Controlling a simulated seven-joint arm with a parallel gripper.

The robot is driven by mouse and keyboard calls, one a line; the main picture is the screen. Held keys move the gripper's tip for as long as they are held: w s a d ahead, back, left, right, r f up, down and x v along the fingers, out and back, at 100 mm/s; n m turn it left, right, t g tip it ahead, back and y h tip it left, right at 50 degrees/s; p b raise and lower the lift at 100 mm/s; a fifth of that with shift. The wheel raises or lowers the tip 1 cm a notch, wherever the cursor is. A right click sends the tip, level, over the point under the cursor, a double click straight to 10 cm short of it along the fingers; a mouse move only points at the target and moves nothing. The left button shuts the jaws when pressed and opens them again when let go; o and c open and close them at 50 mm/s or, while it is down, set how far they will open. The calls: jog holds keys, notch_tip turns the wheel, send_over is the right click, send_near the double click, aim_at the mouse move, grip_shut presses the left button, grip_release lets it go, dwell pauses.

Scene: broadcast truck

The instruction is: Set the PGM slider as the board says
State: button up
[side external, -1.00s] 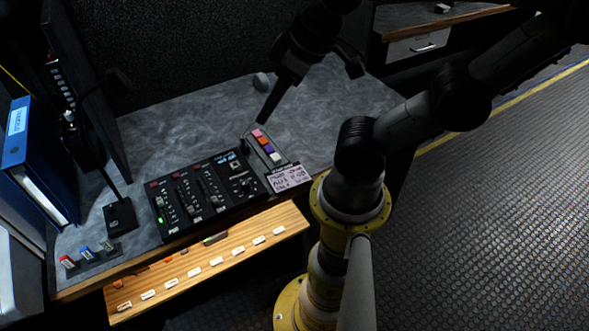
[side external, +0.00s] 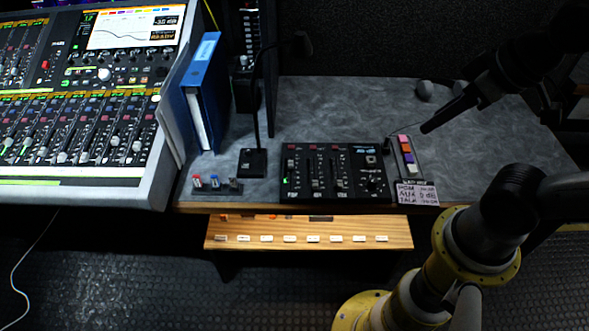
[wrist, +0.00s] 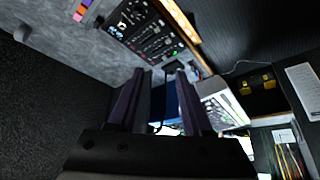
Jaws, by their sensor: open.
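The black slider panel (side external: 330,172) lies on the grey worktop, with several upright sliders and a knob at its right. The leftmost slider (side external: 291,180) has a green light beside it; I take it for PGM, but its label and exact setting are too small to read surely. The white board (side external: 417,193) stands right of the panel with three handwritten lines; the figures are not clearly legible. My gripper (side external: 430,127) is above the worktop, right of and behind the panel, touching nothing. In the wrist view my gripper (wrist: 161,73) has its two fingers apart and empty; the panel (wrist: 140,28) lies beyond them.
A strip of coloured tiles (side external: 406,150) lies right of the panel. A gooseneck microphone base (side external: 252,162), small coloured switches (side external: 215,184) and a blue binder (side external: 203,95) stand left. A large mixing console (side external: 75,120) is far left. A wooden ledge (side external: 310,229) runs in front.

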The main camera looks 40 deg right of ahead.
dwell(0.3)
jog(key=shift+o, duration=0.8)
jog(key=w+r+n+g, duration=0.2)
jog(key=w+r, duration=0.2)
jog(key=w, duration=0.7)
jog(key=n+g+h, duration=0.2)
jog(key=n+g, duration=0.3)
send_over(290, 163)
jog(key=a, duration=0.2)
jog(key=w+a+f+x, duration=0.1)
jog(key=a+x, duration=0.1)
jog(key=x, duration=1)
jog(key=w+a+f+n+g+h, duration=0.15)
jog(key=w+f, duration=0.35)
jog(key=f, duration=0.6)
jog(key=shift+n, duration=0.25)
jog(key=x, duration=0.9)
jog(key=a+x, duration=0.1)
jog(key=x, duration=0.3)
jog(key=shift+s+d+f, duration=0.15)
jog(key=shift+s+f, duration=0.2)
jog(key=shift+c, duration=0.3)
